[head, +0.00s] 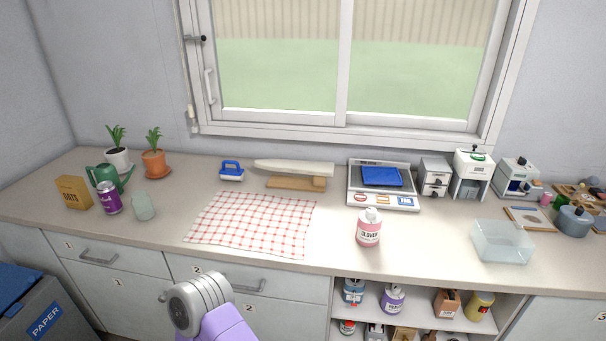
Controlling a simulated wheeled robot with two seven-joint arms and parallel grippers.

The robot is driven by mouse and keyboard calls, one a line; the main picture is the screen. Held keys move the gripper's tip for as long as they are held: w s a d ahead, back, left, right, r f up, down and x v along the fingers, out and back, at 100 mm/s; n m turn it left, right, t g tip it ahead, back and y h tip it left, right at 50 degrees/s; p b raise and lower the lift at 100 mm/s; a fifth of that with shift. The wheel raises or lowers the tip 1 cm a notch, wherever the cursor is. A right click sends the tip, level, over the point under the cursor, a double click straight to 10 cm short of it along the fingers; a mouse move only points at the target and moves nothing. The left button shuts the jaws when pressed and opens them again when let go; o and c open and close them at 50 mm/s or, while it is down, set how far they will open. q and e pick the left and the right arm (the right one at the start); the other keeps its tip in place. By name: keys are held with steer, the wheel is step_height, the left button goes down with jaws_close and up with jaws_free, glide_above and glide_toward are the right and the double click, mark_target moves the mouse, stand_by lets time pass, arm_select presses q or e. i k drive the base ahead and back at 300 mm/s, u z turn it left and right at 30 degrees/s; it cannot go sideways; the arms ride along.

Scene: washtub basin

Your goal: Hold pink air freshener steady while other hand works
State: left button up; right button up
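The pink air freshener (369,230) is a pink and white bottle with a white top and a label that seems to read "CLOVER". It stands upright near the front edge of the counter, right of the checked cloth and in front of the scale. Nothing touches it. A purple and grey part of one of my arms shows at the bottom, left of the middle and below the counter edge. No gripper fingers show on it, and neither gripper can be made out in the head view.
The checked cloth (253,222) lies left of the bottle. A scale (382,201) with a blue tray stands behind it. A clear tub (502,242) is to the right. An open shelf (425,319) with several bottles lies below. The counter around the bottle is bare.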

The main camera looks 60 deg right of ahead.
mark_target(370, 212)
steer(key=u, duration=0.35)
steer(key=k, duration=1.25)
steer(key=z, duration=0.7)
